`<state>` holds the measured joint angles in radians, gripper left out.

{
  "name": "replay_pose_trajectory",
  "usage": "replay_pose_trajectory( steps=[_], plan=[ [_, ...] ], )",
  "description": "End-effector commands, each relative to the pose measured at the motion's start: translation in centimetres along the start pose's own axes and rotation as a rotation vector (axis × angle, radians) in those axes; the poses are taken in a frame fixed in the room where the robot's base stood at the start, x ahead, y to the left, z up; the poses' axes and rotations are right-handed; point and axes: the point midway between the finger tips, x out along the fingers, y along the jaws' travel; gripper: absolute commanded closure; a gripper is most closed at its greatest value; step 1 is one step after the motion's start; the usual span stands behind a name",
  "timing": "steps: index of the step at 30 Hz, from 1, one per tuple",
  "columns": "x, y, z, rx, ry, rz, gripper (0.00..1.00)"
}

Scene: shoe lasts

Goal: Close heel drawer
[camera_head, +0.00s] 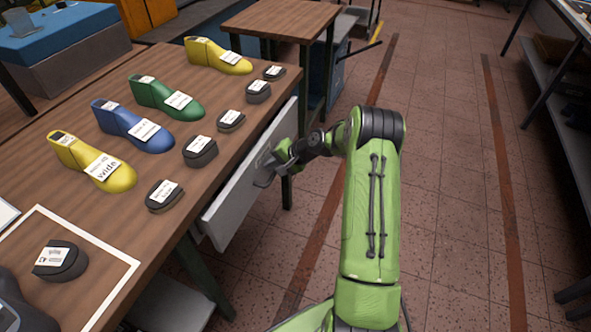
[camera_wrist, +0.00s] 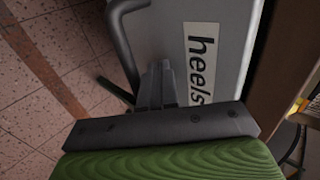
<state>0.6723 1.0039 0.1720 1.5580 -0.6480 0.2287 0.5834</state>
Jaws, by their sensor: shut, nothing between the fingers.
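The heel drawer (camera_head: 235,203) is a light grey front under the right edge of the wooden table. Its face carries a "heels" label (camera_wrist: 202,62) in the wrist view. Its dark bar handle (camera_wrist: 122,45) is at the upper left there. The drawer front stands close to the table edge; how far out it sits is hard to tell. My gripper (camera_head: 271,162) is at the drawer face near the handle. In the wrist view its shut fingers (camera_wrist: 162,72) point at the face, between handle and label, with nothing held. Whether the tips touch is unclear.
The table (camera_head: 75,205) bears yellow, blue and green shoe lasts (camera_head: 135,125) and several dark heel pieces (camera_head: 200,151). A smaller wooden table (camera_head: 280,18) stands behind. A shelf unit (camera_head: 570,125) is at the right. The tiled floor (camera_head: 450,200) between is clear.

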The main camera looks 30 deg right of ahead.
Motion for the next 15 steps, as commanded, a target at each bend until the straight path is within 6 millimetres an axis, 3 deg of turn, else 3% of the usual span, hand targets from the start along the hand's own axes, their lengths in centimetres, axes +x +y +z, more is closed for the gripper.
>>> replay_pose_trajectory(
  steps=[6, 15],
  plan=[
    [2.9, -2.6, 0.0, -0.002, -0.001, -0.001, 1.00],
    [4.5, -4.0, 0.0, 0.000, 0.001, 0.001, 1.00]
  ],
)
